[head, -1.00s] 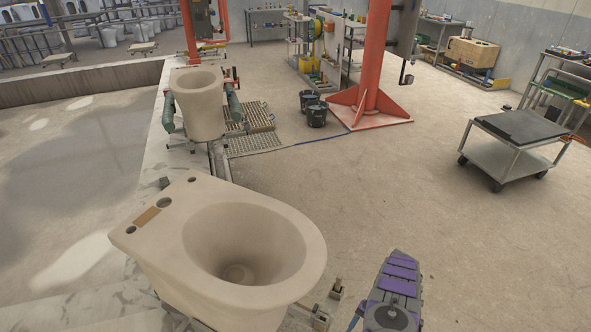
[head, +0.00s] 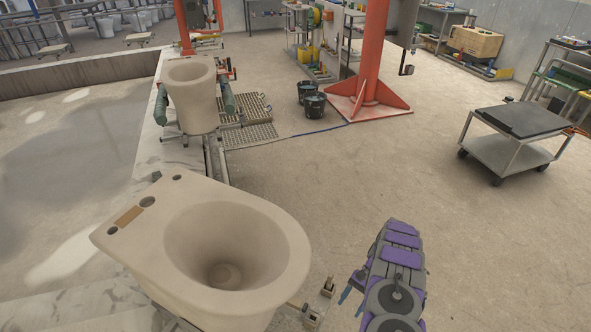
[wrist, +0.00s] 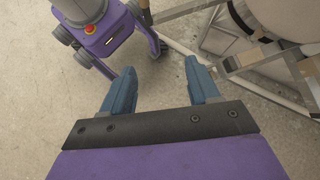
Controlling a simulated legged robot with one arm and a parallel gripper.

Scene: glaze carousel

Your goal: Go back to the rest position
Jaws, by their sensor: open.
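My gripper (head: 351,294) is at the end of the grey and purple arm, low in the head view, right of the near toilet bowl. In the wrist view its two blue fingers (wrist: 162,82) stand apart with nothing between them, above bare floor. The near pale toilet bowl (head: 240,292) sits low left in the head view, apart from the gripper. A pale rounded body on a metal frame (wrist: 228,62) shows at the upper right of the wrist view.
A second pale bowl (head: 193,93) stands farther back beside the low-walled basin. Two dark buckets (head: 314,106), a red column (head: 374,60) and a wheeled cart (head: 505,150) stand beyond. Floor is clear between my arm and the cart. My purple body shows in the wrist view.

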